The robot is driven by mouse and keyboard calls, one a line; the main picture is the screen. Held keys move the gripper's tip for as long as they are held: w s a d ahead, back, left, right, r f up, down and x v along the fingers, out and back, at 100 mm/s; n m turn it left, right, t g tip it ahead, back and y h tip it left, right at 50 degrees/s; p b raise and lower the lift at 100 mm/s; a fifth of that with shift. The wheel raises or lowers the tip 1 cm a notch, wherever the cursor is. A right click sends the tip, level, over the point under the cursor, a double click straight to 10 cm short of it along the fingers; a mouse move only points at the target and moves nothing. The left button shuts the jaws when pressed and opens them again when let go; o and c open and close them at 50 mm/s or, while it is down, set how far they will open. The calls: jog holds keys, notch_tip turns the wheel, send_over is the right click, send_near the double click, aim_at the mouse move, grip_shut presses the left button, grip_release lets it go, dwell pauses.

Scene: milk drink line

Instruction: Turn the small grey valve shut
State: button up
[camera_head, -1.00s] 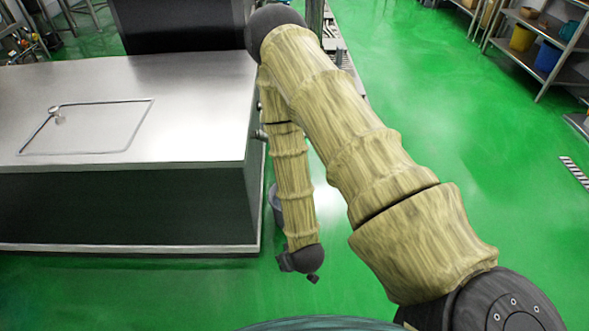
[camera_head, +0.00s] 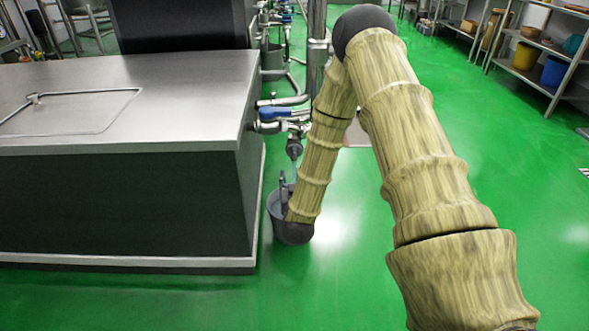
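A small dark grey fitting (camera_head: 294,147) hangs under the pipework at the right end of the steel cabinet; I cannot tell whether it is the small grey valve. A pale streak shows just below it. Whether the fingers are open or shut does not show.
A blue-handled valve (camera_head: 283,113) sits on the pipes above the fitting. The steel cabinet (camera_head: 130,200) fills the left, with its corner close to my forearm. An upright post (camera_head: 317,45) stands behind my elbow. Shelves (camera_head: 545,50) stand at the back right.

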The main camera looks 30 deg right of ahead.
aim_at(295, 153)
jog(key=shift+m+h, duration=0.5)
jog(key=shift+h, duration=0.4)
jog(key=b+x, duration=0.1)
jog(key=x, duration=0.3)
jog(key=b+x, duration=0.2)
jog(key=x, duration=0.2)
jog(key=d+r+b+x, duration=0.1)
jog(key=x, duration=0.4)
jog(key=shift+s+r+b, duration=0.1)
jog(key=shift+s+b, duration=0.2)
jog(key=shift+b, duration=0.05)
jog(key=shift+t, duration=0.3)
grip_shut()
